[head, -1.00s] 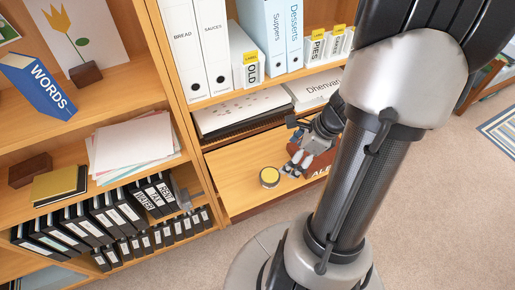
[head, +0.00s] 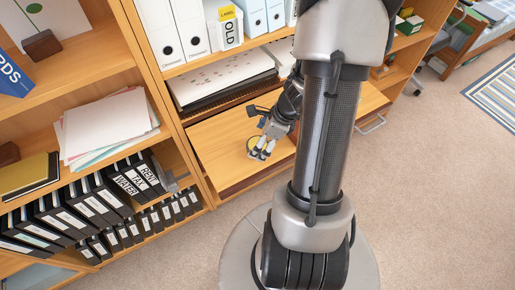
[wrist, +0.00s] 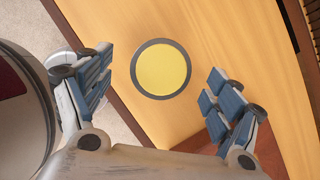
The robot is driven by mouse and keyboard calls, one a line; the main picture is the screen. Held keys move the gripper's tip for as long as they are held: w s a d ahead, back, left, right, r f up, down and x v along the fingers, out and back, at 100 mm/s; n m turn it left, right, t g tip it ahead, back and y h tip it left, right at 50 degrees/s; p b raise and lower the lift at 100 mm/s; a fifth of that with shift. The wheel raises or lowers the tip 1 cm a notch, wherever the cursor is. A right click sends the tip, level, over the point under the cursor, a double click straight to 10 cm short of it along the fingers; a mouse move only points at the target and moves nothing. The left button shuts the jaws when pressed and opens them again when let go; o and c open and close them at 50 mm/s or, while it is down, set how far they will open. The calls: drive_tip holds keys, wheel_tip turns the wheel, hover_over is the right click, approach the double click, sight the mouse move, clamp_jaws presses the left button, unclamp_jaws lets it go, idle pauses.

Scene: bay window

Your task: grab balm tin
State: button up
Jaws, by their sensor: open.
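The balm tin (wrist: 163,70) is round, with a yellow top and a dark grey rim. It lies flat on the wooden shelf board. In the wrist view it shows whole, between the two spread fingers of my gripper (wrist: 160,80), with bare wood on either side of it. In the head view my gripper (head: 262,151) is at the tin (head: 251,143), and its fingers hide part of it. My gripper is open and holds nothing. I cannot tell the exact height of the fingertips above the board.
The wooden board (head: 222,150) is bare around the tin. Above it, a shelf holds stacked papers (head: 215,75), and white binders (head: 158,30) stand higher. Black binders (head: 110,195) fill the lower left shelf.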

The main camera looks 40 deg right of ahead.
drive_tip(key=b+x, duration=0.1)
drive_tip(key=x, duration=0.2)
drive_tip(key=shift+d+f, duration=0.1)
drive_tip(key=shift+f, duration=0.15)
drive_tip(key=shift+r, duration=0.15)
drive_tip(key=c, duration=1.4)
